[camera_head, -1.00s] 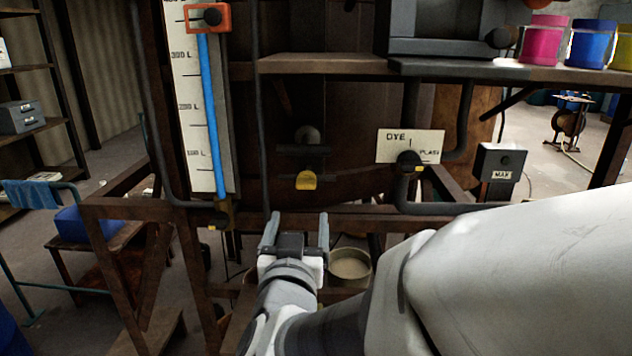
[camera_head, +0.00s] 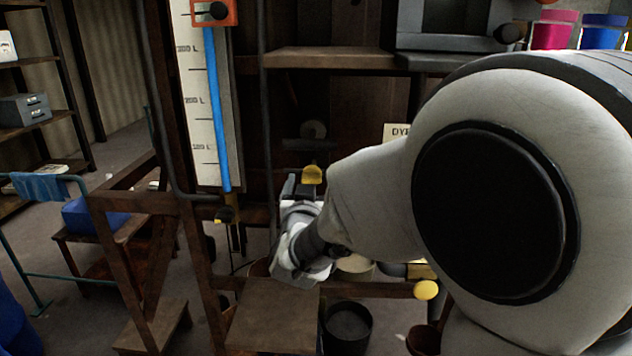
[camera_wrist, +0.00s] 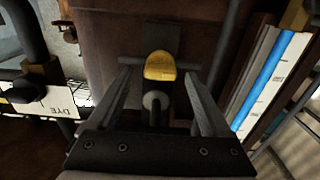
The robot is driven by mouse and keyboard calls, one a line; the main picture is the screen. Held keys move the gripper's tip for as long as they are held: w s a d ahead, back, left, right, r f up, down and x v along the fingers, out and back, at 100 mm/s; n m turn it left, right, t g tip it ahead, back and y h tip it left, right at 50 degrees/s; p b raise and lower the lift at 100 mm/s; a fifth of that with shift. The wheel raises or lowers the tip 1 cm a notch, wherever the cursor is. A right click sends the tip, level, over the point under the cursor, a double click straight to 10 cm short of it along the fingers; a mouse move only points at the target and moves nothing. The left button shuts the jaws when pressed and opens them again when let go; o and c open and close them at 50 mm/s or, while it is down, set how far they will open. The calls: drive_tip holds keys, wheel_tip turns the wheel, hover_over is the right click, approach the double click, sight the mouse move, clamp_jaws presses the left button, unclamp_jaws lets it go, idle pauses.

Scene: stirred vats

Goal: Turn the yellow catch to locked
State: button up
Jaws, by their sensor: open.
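My gripper (camera_head: 301,187) is open, just below and in front of the catch. My gripper also shows in the wrist view (camera_wrist: 158,88), with a gap on each side of the catch. I cannot tell whether a finger touches it. The catch's locked mark is not readable.
A level gauge (camera_head: 205,110) with a blue column stands left of the catch. The DYE plate (camera_head: 397,133) is mostly behind my arm. A shelf (camera_head: 330,58) juts out above. A dark bucket (camera_head: 347,326) and a wooden step (camera_head: 270,315) stand below.

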clamp_jaws()
drive_tip(key=shift+f+b, duration=0.15)
drive_tip(key=shift+b, duration=0.3)
drive_tip(key=m+b, duration=0.3)
drive_tip(key=shift+d+f+b, duration=0.1)
drive_tip(key=shift+f+b, duration=0.05)
drive_tip(key=shift+b, duration=0.25)
drive_tip(key=shift+d+m+b, duration=0.1)
drive_tip(key=shift+m+b, duration=6.85)
drive_tip(key=shift+m, duration=0.45)
